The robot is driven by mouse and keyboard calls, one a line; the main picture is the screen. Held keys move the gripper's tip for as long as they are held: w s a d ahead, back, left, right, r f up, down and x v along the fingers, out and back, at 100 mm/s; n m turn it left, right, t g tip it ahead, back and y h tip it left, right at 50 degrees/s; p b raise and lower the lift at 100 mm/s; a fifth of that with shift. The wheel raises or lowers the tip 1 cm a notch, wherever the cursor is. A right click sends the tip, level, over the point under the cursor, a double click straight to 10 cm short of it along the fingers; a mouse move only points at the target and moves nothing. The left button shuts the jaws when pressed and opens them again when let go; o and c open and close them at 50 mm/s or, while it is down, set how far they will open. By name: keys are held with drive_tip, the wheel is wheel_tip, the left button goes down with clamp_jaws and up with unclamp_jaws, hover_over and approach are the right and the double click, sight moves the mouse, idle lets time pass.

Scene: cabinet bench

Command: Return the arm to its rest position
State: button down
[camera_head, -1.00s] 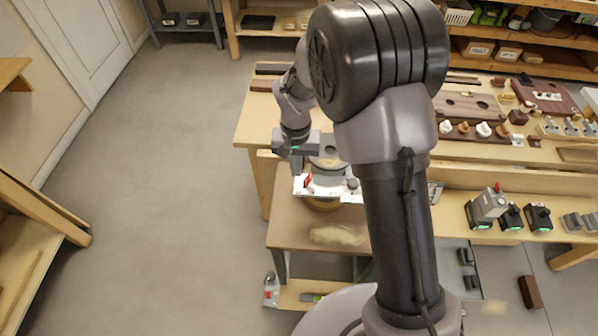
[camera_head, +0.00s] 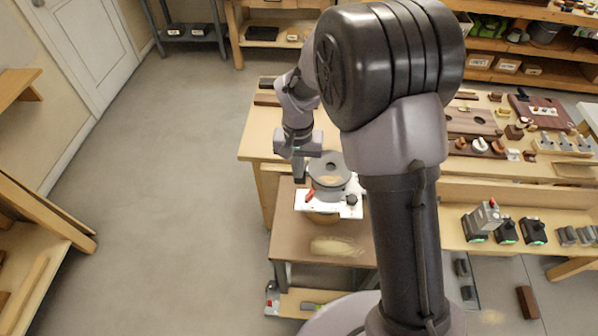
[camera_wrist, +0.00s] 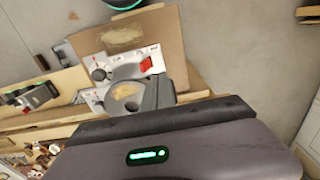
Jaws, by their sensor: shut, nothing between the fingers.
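My gripper (camera_head: 299,172) hangs in the head view at the left end of my arm, beside and above the small low table. It is shut, with nothing held. In the wrist view the dark gripper fingers (camera_wrist: 158,92) point up toward the tabletop machine. That machine, a grey round device on a white plate (camera_head: 326,204), stands on the low table and has a red switch and dark knobs. It also shows in the wrist view (camera_wrist: 125,68). My gripper appears just left of the machine's round top; whether they touch cannot be told.
The low brown table (camera_head: 290,232) carries a pale dust patch (camera_head: 336,246). The long workbench (camera_head: 256,140) holds wooden parts and several small tools at the right. A grey and red tool (camera_head: 484,217) stands on the lower ledge. The floor (camera_head: 165,200) at left is open.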

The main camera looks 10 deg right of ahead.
drive_tip(key=s+d+r+m+t+y+b, duration=0.1)
drive_tip(key=s+d+r+t+b, duration=0.1)
drive_tip(key=s+r+b, duration=0.35)
drive_tip(key=s+d+r+m+t+b, duration=0.1)
drive_tip(key=s+d+r+t+b, duration=0.15)
drive_tip(key=s+b, duration=0.45)
drive_tip(key=s+f+t+y+b, duration=0.1)
drive_tip(key=s+b, duration=0.1)
drive_tip(key=s, duration=0.8)
drive_tip(key=shift+s+d, duration=0.2)
drive_tip(key=shift+s, duration=0.1)
drive_tip(key=shift+d, duration=0.1)
